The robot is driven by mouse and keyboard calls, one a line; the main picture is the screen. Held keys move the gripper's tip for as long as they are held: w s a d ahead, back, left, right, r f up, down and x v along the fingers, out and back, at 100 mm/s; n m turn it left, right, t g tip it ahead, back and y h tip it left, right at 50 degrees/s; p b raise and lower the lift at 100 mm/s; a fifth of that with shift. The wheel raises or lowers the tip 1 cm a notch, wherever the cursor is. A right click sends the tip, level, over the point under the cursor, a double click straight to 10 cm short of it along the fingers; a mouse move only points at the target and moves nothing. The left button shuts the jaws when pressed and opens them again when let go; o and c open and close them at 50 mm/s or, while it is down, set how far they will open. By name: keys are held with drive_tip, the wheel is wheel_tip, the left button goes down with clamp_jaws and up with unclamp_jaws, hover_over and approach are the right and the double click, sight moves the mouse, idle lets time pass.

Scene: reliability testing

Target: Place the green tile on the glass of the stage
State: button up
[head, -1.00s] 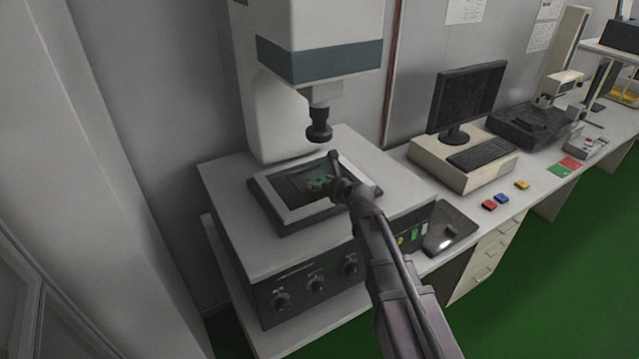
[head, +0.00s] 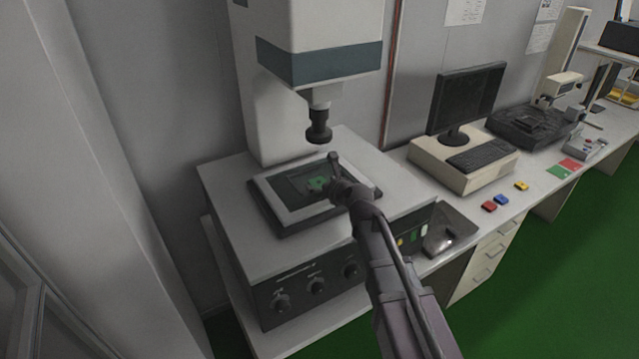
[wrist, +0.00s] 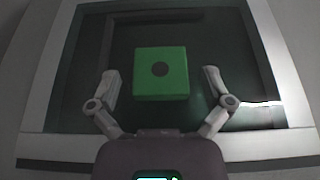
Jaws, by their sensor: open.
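The green tile (wrist: 160,75) lies on the dark glass of the stage (wrist: 218,35) in the wrist view, with a dark round spot on its top. My gripper (wrist: 162,82) is open, with one finger on each side of the tile and a gap between each finger and the tile. In the head view my gripper (head: 324,184) is over the right part of the glass and is small and dark.
The microscope's dark lens (head: 319,128) hangs above the stage, close behind my gripper. To the right are a monitor (head: 467,96), a keyboard (head: 481,154), and red (head: 489,206), blue (head: 501,199) and yellow (head: 521,186) pieces on the bench.

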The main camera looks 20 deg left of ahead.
drive_tip(key=p+v, duration=0.4)
drive_tip(key=v, duration=0.8)
idle(0.6)
drive_tip(key=s+d+f+n+g+h, duration=0.3)
drive_tip(key=d+n, duration=0.5)
drive_tip(key=d, duration=0.3)
drive_tip(key=s+d+f+n+g+h, duration=0.3)
drive_tip(key=d+n, duration=0.6)
drive_tip(key=d, duration=0.3)
drive_tip(key=s+d+f+n+g+h, duration=0.2)
drive_tip(key=s+d+f+n+h, duration=0.1)
drive_tip(key=d+n, duration=0.6)
wheel_tip(320, 180, down, 2)
drive_tip(key=shift+s+d+f+g+h, duration=0.35)
drive_tip(key=shift+d+h, duration=0.35)
drive_tip(key=shift+d, duration=0.5)
drive_tip(key=shift+r, duration=0.1)
drive_tip(key=shift+c, duration=0.2)
